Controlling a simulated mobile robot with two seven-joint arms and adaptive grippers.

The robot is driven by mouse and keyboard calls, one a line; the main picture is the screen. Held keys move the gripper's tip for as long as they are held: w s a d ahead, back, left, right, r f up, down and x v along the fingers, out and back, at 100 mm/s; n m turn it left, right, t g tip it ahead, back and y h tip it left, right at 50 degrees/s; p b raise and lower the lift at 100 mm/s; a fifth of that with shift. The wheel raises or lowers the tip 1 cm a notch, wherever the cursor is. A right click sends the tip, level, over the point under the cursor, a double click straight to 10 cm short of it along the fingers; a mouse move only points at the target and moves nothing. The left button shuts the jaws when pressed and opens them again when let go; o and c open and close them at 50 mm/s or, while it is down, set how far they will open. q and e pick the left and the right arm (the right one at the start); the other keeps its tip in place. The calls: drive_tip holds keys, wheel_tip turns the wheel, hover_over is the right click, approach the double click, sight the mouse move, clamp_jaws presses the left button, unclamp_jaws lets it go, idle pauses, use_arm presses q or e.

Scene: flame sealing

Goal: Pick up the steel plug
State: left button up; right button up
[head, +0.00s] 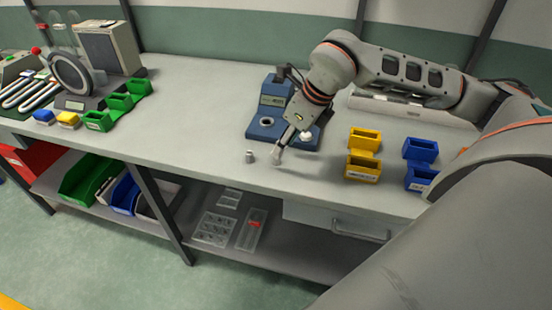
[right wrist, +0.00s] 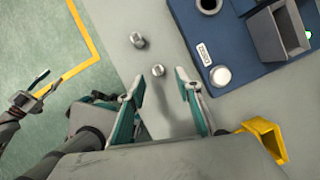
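A small steel plug (head: 249,157) stands on the grey bench near its front edge. The right wrist view shows two small metal pieces, one farther out (right wrist: 137,40) and one closer to the fingers (right wrist: 158,70); I cannot tell for certain which is the plug. My right gripper (head: 277,156) is above the bench, just right of the plug in the head view. Its fingers (right wrist: 160,88) are apart with nothing between them. A dark gripper, apparently my left (right wrist: 30,100), shows at the left of the right wrist view, away from the bench; its finger state is unclear.
A blue fixture (head: 265,129) with a round hole and a white button (right wrist: 221,76) stands behind my right gripper. Yellow bins (head: 363,167) and blue bins (head: 420,150) stand to the right. Green bins (head: 97,121) are far left. The bench left of the plug is clear.

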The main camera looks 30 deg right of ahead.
drive_tip(key=x, duration=0.5)
drive_tip(key=shift+s+a, duration=0.1)
drive_tip(key=shift+a, duration=0.05)
drive_tip(key=shift+r, duration=0.1)
clamp_jaws()
drive_tip(key=shift+r, duration=0.15)
